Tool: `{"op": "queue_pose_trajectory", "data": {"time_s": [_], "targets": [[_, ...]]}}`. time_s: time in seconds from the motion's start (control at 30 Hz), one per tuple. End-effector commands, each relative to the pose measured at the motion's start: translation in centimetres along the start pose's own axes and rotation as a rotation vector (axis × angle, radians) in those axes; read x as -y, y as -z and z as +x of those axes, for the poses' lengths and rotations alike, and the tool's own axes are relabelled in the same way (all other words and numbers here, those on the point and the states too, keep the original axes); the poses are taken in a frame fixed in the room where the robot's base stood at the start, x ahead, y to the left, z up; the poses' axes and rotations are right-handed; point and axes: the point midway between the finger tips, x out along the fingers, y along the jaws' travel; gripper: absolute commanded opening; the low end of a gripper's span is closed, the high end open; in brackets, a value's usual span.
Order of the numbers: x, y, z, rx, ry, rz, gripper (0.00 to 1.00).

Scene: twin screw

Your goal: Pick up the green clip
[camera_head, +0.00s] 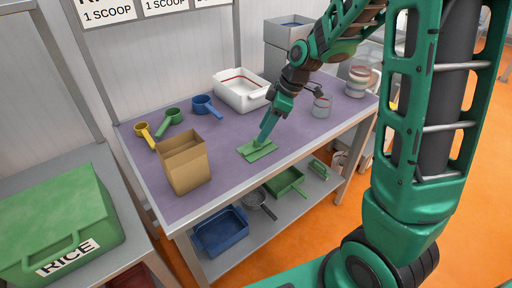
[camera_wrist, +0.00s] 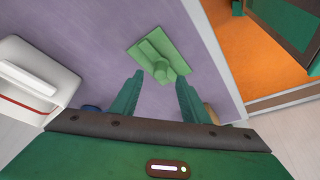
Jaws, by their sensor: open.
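The green clip (camera_head: 258,151) lies on the purple table top near its front edge. In the wrist view it shows as a light green flat plate (camera_wrist: 152,48) with a raised round knob on its near side. My gripper (camera_head: 263,138) points down just above the clip in the head view. In the wrist view my gripper (camera_wrist: 159,78) is open, with one finger on each side of the knob and nothing held. I cannot tell whether the fingertips touch the plate.
A brown paper bag (camera_head: 185,166) stands left of the clip. Yellow, green and blue scoops lie behind the bag. A white tub (camera_head: 240,92) and a small jar (camera_head: 322,105) stand behind my gripper. The lower shelf (camera_head: 240,240) holds a blue bin and a green pan.

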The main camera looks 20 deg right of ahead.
Motion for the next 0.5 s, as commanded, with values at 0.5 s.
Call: {"op": "queue_pose_trajectory", "data": {"time_s": [0.5], "targets": [[-0.1, 0.3, 3.7, 0.001, 0.000, 0.000, 0.42]]}}
